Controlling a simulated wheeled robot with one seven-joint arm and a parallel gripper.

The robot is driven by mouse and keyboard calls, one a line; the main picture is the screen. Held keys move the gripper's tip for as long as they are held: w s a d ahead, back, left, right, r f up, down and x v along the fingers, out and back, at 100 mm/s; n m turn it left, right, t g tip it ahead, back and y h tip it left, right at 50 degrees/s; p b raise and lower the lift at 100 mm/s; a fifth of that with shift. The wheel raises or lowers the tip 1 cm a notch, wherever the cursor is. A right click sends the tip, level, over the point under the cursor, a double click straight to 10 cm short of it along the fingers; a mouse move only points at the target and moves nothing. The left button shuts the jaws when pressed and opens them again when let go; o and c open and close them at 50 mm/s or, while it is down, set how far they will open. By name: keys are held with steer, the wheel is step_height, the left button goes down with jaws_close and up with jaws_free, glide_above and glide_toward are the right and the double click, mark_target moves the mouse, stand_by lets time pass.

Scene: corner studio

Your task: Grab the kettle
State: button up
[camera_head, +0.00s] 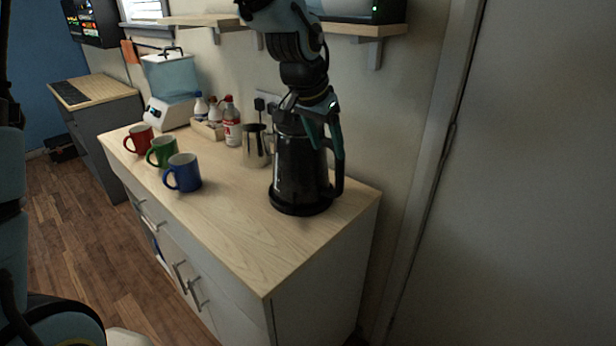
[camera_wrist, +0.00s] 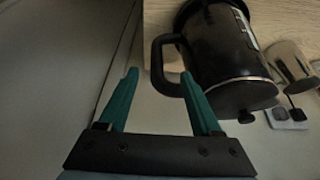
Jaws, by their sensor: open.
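The black kettle (camera_head: 300,172) stands upright on its round base on the wooden counter, near the counter's right end. My gripper (camera_head: 322,125) hangs pointing down at the kettle's upper right, by its handle, and hides part of the kettle's top. In the wrist view the kettle (camera_wrist: 222,50) lies to the upper right, with its handle (camera_wrist: 160,66) on its left side. My gripper (camera_wrist: 160,75) is open there, its two green fingers apart. The handle's bend appears between the fingertips, but I cannot tell whether they touch it.
A metal pitcher (camera_head: 255,147) stands just left of the kettle. Red (camera_head: 139,140), green (camera_head: 162,152) and blue (camera_head: 183,173) mugs stand further left. Bottles (camera_head: 232,122) and a blue-tanked dispenser (camera_head: 170,85) are behind. A shelf (camera_head: 355,30) juts from the wall above. The counter's front right (camera_head: 250,255) is clear.

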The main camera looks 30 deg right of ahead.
mark_target(338, 169)
steer(key=p+x, duration=0.1)
steer(key=x, duration=0.4)
steer(key=shift+s, duration=0.1)
steer(key=p+x, duration=0.1)
steer(key=x, duration=0.1)
steer(key=p+x, duration=0.1)
steer(key=shift+s+d+f, duration=0.15)
steer(key=shift+d+f, duration=0.15)
steer(key=shift+d, duration=0.1)
steer(key=shift+d+f, duration=0.2)
steer(key=shift+f, duration=0.5)
jaws_close()
stand_by(0.4)
steer(key=shift+d+r, duration=0.1)
steer(key=shift+r, duration=0.1)
